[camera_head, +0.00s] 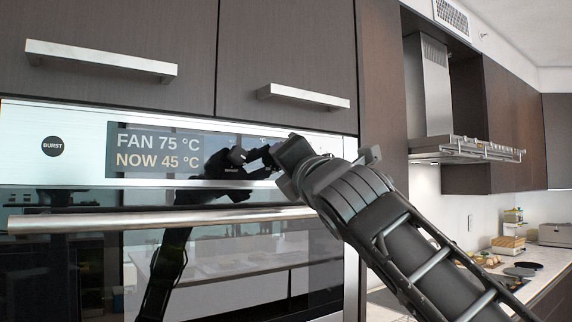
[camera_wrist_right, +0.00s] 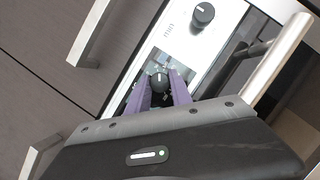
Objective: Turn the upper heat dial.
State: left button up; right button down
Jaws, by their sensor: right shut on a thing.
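The upper oven's control panel (camera_head: 60,170) carries a display (camera_head: 155,150) reading FAN 75 °C and NOW 45 °C. My right gripper (camera_head: 256,156) reaches in from the right and meets the panel right of the display. In the right wrist view its purple fingers (camera_wrist_right: 161,88) are shut on the round black heat dial (camera_wrist_right: 158,79), one on each side. A white mark shows on the dial's face. In the head view the dial is hard to tell from the dark gripper and its reflection. My left gripper is not in view.
Another black dial (camera_wrist_right: 202,15), near the label "min", sits on the same panel, clear of the fingers. The oven handle bar (camera_head: 150,220) runs just below the panel. Cabinet handles (camera_head: 100,60) stick out above. A round BURST button (camera_head: 52,146) is at the left.

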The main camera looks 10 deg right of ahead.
jog(key=shift+r+m+g+p, duration=0.1)
jog(key=shift+m+g+p, duration=1.1)
jog(key=shift+m+p, duration=1.75)
jog(key=shift+r+m+g+p, duration=0.15)
jog(key=shift+m+g+p, duration=1.05)
jog(key=shift+m+p, duration=1.75)
jog(key=shift+r+m+g+p, duration=0.1)
jog(key=shift+m+g+p, duration=1.1)
jog(key=shift+m+p, duration=1.75)
jog(key=shift+f+m+b, duration=0.1)
jog(key=shift+m+b, duration=0.45)
jog(key=shift+m, duration=0.1)
jog(key=c, duration=1.1)
grip_release()
jog(key=shift+y, duration=0.3)
jog(key=shift+c, duration=0.2)
jog(key=shift+s+d, duration=0.1)
jog(key=b+v, duration=0.1)
jog(key=v, duration=0.6)
jog(key=shift+s+r, duration=0.2)
jog(key=shift+s, duration=0.05)
